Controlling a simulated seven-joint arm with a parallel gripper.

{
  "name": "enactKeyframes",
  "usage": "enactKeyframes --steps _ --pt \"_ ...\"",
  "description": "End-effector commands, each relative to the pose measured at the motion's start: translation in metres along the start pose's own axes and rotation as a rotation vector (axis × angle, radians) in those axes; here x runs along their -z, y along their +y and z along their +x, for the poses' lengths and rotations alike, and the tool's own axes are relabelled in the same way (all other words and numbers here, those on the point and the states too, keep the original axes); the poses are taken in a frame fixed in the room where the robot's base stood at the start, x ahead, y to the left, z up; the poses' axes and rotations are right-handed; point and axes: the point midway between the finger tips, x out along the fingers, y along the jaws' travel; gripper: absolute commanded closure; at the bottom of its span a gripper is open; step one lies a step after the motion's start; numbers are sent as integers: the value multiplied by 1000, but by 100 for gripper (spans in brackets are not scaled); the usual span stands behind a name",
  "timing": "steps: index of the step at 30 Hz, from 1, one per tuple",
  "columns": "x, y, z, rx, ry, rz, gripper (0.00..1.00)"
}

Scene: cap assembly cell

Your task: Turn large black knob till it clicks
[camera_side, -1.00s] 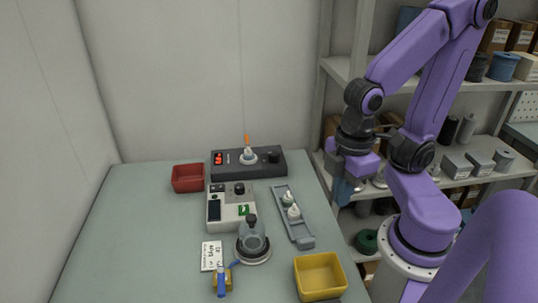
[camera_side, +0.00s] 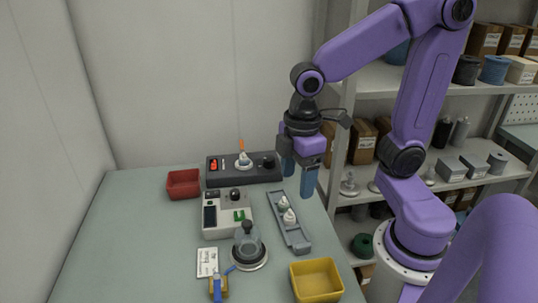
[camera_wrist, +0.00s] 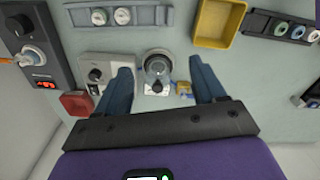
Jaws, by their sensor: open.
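One knob (camera_side: 268,162) is on the right end of a black box (camera_side: 214,180) with a red display; in the wrist view this knob (camera_wrist: 21,23) is at the upper left. The other knob (camera_side: 235,194) is on a pale control unit (camera_side: 222,228) in front of the box; it also shows in the wrist view (camera_wrist: 95,74). I cannot tell for certain which is the larger. My gripper (camera_side: 299,180) hangs fingers down, open and empty, right of the black box and above the table's right side. It touches neither knob.
An orange-tipped stick (camera_side: 242,145) stands upright on the black box. A grey rail with white-topped parts (camera_side: 296,236) lies below my gripper. A clear dome with a black knob-like top (camera_side: 247,245), a yellow bin (camera_side: 317,280) and a red bin (camera_side: 183,184) stand around. The left table is clear.

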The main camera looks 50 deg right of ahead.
Motion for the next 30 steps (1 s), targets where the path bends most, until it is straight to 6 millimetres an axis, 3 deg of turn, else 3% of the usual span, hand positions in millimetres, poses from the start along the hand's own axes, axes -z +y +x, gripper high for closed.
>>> enactKeyframes --steps 6,13,22,27,30 --pt "18 71 -10 -3 -7 29 31" --pt "13 150 -18 -2 -15 51 31" --pt "-32 248 -25 1 -21 79 31" --pt "-61 281 -27 3 -22 86 31" --pt "-71 291 -27 4 -22 87 31"
